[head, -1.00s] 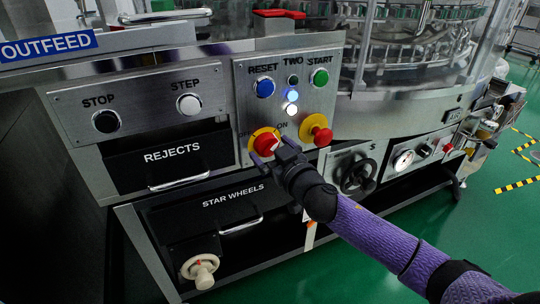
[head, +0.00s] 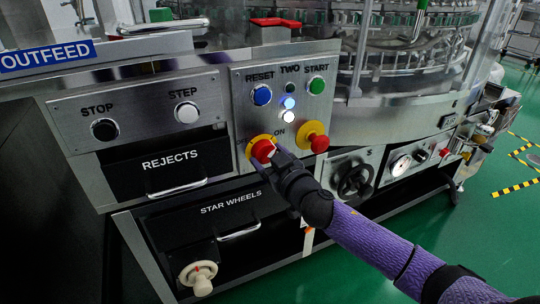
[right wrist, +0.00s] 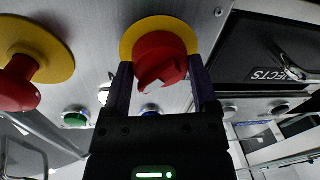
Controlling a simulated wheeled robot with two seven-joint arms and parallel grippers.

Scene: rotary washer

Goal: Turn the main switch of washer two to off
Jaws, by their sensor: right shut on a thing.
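The main switch (head: 262,150) is a red knob on a round yellow plate, low on the panel marked TWO. It also shows in the right wrist view (right wrist: 158,60), with a pale mark on its grip. My right gripper (head: 268,157) reaches it from the lower right. Its two fingers (right wrist: 160,85) stand on either side of the knob, shut on it. The word ON shows at the plate's upper right; OFF is not readable now. Which word the knob points to, I cannot tell. My left gripper is not in view.
A red mushroom button (head: 319,143) on a yellow plate sits close right of the switch. RESET (head: 262,95) and START (head: 317,86) buttons and lit lamps are above. The REJECTS drawer (head: 170,163) is left, a black handwheel (head: 354,181) lower right.

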